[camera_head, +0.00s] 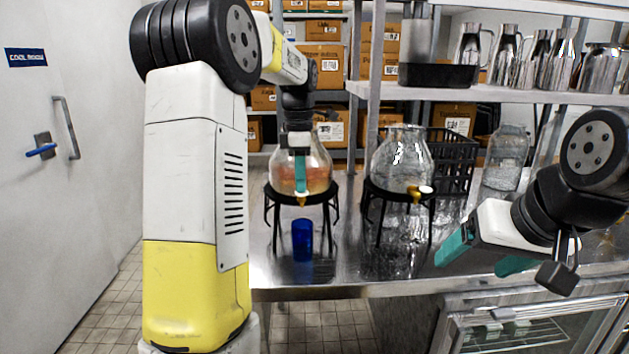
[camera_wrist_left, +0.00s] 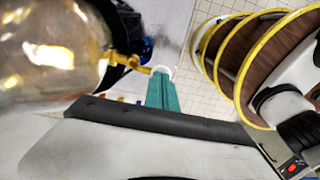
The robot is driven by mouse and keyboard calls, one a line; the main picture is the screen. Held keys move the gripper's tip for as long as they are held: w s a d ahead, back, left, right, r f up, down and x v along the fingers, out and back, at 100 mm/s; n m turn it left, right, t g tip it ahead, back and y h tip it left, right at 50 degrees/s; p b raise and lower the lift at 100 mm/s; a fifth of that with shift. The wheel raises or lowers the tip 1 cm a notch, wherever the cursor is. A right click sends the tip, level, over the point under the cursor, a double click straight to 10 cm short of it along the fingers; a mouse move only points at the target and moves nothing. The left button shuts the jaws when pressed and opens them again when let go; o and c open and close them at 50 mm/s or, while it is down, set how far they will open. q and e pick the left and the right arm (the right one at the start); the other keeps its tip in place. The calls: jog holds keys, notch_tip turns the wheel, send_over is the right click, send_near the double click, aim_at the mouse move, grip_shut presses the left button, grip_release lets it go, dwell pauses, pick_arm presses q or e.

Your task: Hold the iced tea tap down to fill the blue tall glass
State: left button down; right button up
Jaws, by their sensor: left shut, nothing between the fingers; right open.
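The iced tea dispenser (camera_head: 315,178), a glass jar with orange-brown tea, stands on a black stand (camera_head: 335,190). Its yellow tap (camera_head: 302,201) is at the front, and the tap also shows in the left wrist view (camera_wrist_left: 130,62) with a pale round end. The blue tall glass (camera_head: 302,240) stands upright on the counter below the tap. My left gripper (camera_head: 300,188) is shut and empty, its teal fingers in front of the jar; its tips (camera_wrist_left: 162,78) meet the tap's pale end in the wrist view, contact unclear. My right gripper (camera_head: 485,256) is open and empty at the right.
A second dispenser (camera_head: 402,155) with clear contents stands on its own black stand to the right. A black crate (camera_head: 455,160) and a glass jar (camera_head: 507,160) are behind it. A shelf (camera_head: 500,94) with metal pitchers hangs above. The counter in front of the stands is clear.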

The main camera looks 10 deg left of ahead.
pick_arm(q)
jog(key=shift+s, duration=0.1)
jog(key=shift+s+d+f+t+y, duration=0.25)
jog(key=shift+s+f+t, duration=0.35)
jog(key=shift+t, duration=0.6)
jog(key=f+t, duration=0.1)
jog(key=f+t+y, duration=0.1)
jog(key=t, duration=0.1)
jog(key=shift+s, duration=0.4)
jog(key=shift+r, duration=0.85)
